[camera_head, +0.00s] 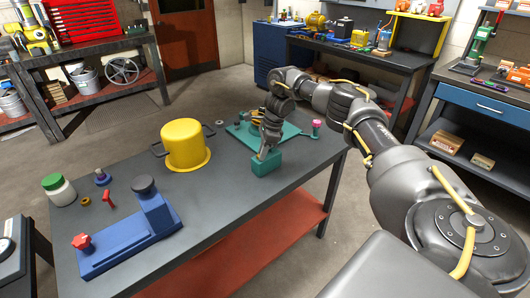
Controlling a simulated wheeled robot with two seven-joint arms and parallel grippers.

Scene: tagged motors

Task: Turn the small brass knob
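A teal device (240,132) lies on the dark workbench, beyond its front edge and right of the yellow pot. A small brass-coloured part (254,113) shows at its back, partly behind my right arm; I cannot tell for certain that it is the small brass knob. My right gripper (264,154) points down at a teal block (267,166) at the device's front. Its fingertips are at the block's top, and whether they touch or hold something there is too small to tell. My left gripper is not in view.
A yellow pot (185,143) stands left of the device. A blue machine with a red knob (82,241) and dark round top (144,185) sits at front left. A white jar with green lid (58,190) stands behind it. The bench's front right is clear.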

